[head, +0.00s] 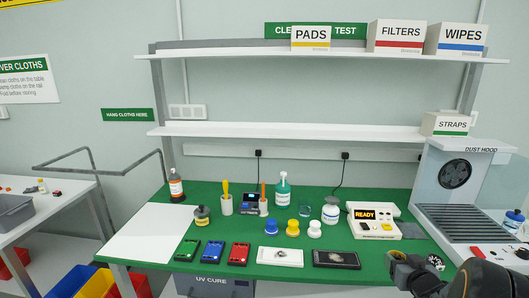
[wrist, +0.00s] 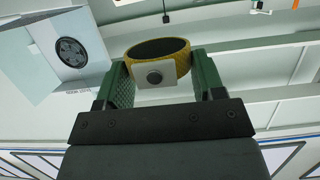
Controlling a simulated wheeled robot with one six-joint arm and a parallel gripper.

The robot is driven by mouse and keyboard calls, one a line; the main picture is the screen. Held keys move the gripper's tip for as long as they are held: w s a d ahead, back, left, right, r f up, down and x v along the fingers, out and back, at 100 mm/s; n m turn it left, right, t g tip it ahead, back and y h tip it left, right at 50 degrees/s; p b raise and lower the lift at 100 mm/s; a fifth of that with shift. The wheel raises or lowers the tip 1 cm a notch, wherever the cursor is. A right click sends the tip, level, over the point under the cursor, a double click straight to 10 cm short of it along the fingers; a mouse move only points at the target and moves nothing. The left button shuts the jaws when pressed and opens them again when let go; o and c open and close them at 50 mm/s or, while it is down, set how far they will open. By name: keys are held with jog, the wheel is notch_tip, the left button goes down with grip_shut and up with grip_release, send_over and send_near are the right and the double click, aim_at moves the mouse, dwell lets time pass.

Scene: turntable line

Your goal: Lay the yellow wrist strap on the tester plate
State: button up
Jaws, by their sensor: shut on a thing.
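The yellow wrist strap (wrist: 172,47) is a closed band with a pale square plate and a dark round stud. In the wrist view my gripper (wrist: 164,75) is shut on it, one green finger on each side. The tester (head: 362,229) is a white box with a lit "READY" display, right of the bench's middle.
The dust hood (head: 455,185) with its slatted bed stands close right of the tester. A shelf (head: 290,130) runs above the green bench.

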jog(key=w+a+f+n+y, duration=0.2)
jog(key=w+a+n+y, duration=0.1)
jog(key=a, duration=0.9)
jog(key=w+a+f+n+y, duration=0.2)
jog(key=w+a+y, duration=0.1)
jog(key=a, duration=1)
jog(key=s+d+r+m+h, duration=0.1)
jog(key=s+d+h, duration=0.1)
jog(key=d, duration=0.7)
jog(key=s+d+r+m+h, duration=0.2)
jog(key=s+d, duration=0.2)
jog(key=d, duration=0.6)
jog(key=s+d+r+m+h, duration=0.2)
jog(key=s+d, duration=0.1)
jog(key=d, duration=0.7)
jog(key=shift+r, duration=0.15)
